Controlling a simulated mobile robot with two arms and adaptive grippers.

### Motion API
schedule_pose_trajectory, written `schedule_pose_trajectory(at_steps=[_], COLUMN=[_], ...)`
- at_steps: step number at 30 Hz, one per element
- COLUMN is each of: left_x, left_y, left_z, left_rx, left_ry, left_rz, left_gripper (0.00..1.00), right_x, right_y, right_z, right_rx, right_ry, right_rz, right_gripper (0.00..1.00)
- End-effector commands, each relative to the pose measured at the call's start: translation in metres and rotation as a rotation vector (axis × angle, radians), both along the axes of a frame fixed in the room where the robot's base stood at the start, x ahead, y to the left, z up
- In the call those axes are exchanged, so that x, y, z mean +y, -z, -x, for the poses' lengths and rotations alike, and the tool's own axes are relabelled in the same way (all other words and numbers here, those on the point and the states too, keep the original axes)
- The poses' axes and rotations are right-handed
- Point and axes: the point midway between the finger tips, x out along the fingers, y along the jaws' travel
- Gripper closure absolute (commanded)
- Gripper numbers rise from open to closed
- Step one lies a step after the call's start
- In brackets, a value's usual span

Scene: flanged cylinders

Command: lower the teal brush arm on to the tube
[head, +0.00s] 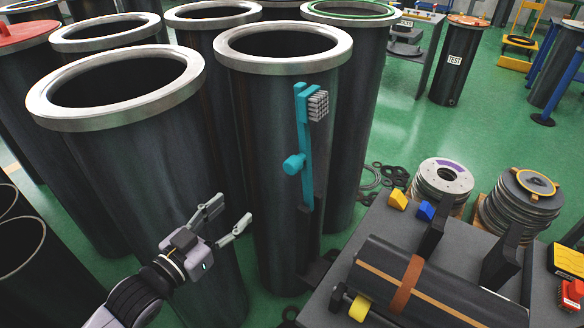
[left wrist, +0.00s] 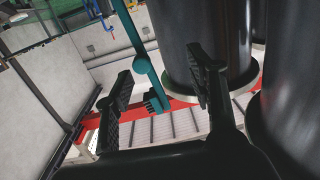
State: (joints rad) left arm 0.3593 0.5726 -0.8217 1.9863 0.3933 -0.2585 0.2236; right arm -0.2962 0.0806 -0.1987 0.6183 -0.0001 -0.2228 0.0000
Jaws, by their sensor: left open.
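The teal brush arm (head: 304,150) stands upright in the head view, with a round side knob (head: 294,163) and a grey bristled brush head (head: 318,105) at its top. Its foot is on a dark post by the bench. The dark tube (head: 455,300) lies on the bench to its right, under a brown strap (head: 408,284). My left gripper (head: 236,209) is open and empty, left of and below the knob, apart from it. In the left wrist view, the brush arm (left wrist: 130,35) shows beyond and between the open fingers (left wrist: 160,62). My right gripper is not in view.
Large upright flanged cylinders (head: 120,85) crowd the left and back; one (head: 270,110) stands right behind the brush arm. The grey bench (head: 385,222) bears black brackets (head: 432,238), a yellow block (head: 398,199) and a blue block (head: 425,210). Flange stacks (head: 440,180) stand behind it.

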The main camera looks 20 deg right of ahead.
Motion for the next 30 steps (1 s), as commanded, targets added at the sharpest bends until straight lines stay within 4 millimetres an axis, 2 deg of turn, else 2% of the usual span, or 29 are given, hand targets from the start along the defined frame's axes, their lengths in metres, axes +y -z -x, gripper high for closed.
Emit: schedule_pose_trajectory(at_steps=[1, 3, 8, 11, 20, 30], left_x=[-0.007, -0.013, -0.025, -0.037, -0.089, -0.140], left_y=[-0.014, -0.027, -0.037, -0.038, -0.038, -0.036], left_z=[0.011, 0.022, 0.026, 0.017, -0.021, -0.059], left_rx=[-0.018, -0.032, -0.041, -0.042, -0.043, -0.041], left_ry=[0.035, 0.066, 0.090, 0.090, 0.089, 0.088], left_rz=[0.012, 0.023, 0.035, 0.037, 0.035, 0.033], left_gripper=[0.49, 0.49, 0.49, 0.49, 0.49, 0.49], right_x=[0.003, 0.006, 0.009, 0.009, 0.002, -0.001], right_y=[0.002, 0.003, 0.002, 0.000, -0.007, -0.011], right_z=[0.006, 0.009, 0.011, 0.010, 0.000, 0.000], right_rx=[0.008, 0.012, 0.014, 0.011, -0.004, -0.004], right_ry=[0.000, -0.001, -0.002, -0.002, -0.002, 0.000], right_rz=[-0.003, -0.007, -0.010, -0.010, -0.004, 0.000], right_gripper=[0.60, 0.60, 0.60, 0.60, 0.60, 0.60])
